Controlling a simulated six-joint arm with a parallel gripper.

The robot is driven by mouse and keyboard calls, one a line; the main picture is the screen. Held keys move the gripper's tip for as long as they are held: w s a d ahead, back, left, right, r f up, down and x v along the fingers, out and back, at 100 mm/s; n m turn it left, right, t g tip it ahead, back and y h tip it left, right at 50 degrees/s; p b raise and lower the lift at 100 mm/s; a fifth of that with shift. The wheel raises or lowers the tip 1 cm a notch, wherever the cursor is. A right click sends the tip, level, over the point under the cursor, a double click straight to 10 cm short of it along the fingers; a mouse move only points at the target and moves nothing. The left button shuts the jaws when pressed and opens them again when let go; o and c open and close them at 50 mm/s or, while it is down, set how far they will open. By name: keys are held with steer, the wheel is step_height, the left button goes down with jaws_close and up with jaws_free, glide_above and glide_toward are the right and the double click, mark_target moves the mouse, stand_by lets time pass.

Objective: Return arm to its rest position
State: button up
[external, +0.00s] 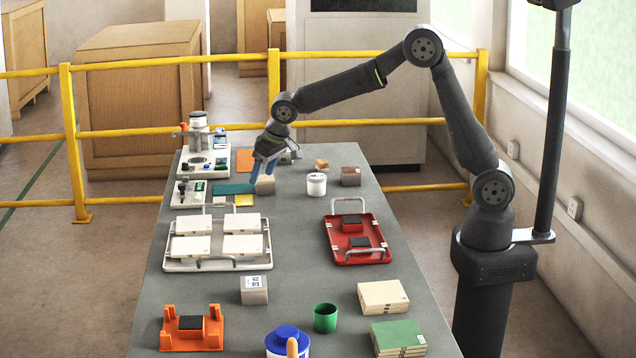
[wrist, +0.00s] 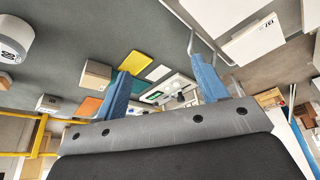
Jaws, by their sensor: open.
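My gripper (external: 262,172) is at the far end of the table in the external view, pointing down with blue fingers. In the wrist view the two blue fingers of my gripper (wrist: 165,85) stand well apart with nothing held between them. A grey-beige block (external: 265,185) is close to the fingertips; I cannot tell whether they touch it. My arm reaches from its pedestal at the right, over the table, to the far left.
The table (external: 290,300) holds a white tray (external: 172,264) of white tiles, a red tray (external: 334,256) with dark blocks, a white test device (external: 205,160), a white jar (external: 316,185) and a green cup (external: 325,318). A yellow railing (external: 350,123) runs behind.

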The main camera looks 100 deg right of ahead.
steer(key=s+d+m, duration=0.2)
steer(key=s+d, duration=0.1)
steer(key=d, duration=0.8)
steer(key=shift+d+m+g+h, duration=0.25)
steer(key=shift+m+g+h, duration=0.05)
steer(key=shift+m, duration=0.1)
steer(key=shift+s, duration=0.1)
